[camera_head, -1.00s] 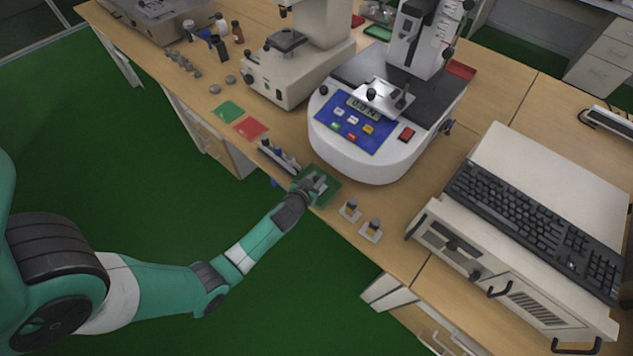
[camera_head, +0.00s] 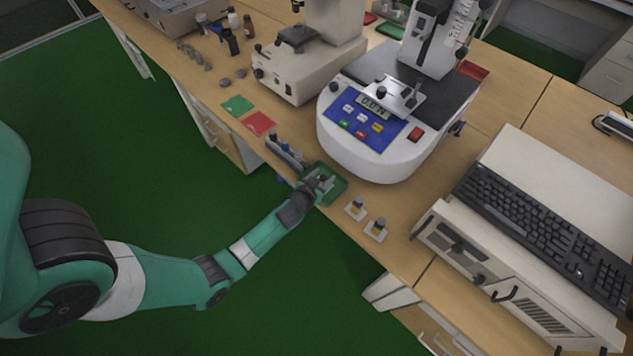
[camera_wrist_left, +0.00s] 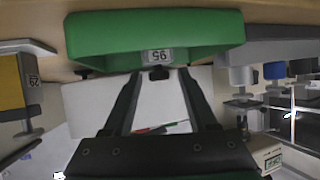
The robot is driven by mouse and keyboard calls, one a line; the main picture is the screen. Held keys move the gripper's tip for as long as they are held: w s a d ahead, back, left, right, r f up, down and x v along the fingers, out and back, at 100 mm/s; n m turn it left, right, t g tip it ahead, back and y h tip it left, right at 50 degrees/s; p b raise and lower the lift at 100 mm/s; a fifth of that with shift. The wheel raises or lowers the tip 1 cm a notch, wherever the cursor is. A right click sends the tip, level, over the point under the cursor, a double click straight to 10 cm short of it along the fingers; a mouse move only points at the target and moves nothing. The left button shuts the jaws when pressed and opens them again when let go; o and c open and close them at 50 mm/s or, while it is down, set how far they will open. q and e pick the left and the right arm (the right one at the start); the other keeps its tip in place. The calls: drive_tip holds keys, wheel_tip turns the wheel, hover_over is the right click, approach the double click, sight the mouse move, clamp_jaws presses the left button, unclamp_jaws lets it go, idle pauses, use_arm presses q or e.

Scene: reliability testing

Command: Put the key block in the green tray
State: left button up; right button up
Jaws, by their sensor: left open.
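The green tray (camera_head: 340,190) lies at the front edge of the bench, just in front of the rounded white instrument. My left gripper (camera_head: 322,182) is open at the tray and covers part of it. In the left wrist view the tray (camera_wrist_left: 100,35) fills the top, with a "95" label on its wall. The open fingertips (camera_wrist_left: 159,75) are close to that wall. A small dark thing (camera_wrist_left: 158,73) shows between them below the label. I cannot tell whether it is the key block, and I cannot make out the key block for certain. My right gripper is not in view.
A narrow rack (camera_head: 285,151) with several small pieces stands left of the tray. Two small yellow-and-dark blocks (camera_head: 356,208) (camera_head: 376,229) on pale bases stand to its right. A red mat (camera_head: 259,123) and green mat (camera_head: 237,105) lie farther left. The white instrument (camera_head: 375,155) blocks the back.

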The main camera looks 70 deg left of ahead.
use_arm(q)
drive_tip(key=p+v, duration=0.2)
drive_tip(key=v, duration=0.9)
drive_tip(key=shift+s+p, duration=0.25)
drive_tip(key=shift+p, duration=0.1)
drive_tip(key=shift+w+d+r, duration=0.1)
drive_tip(key=shift+d+r, duration=0.05)
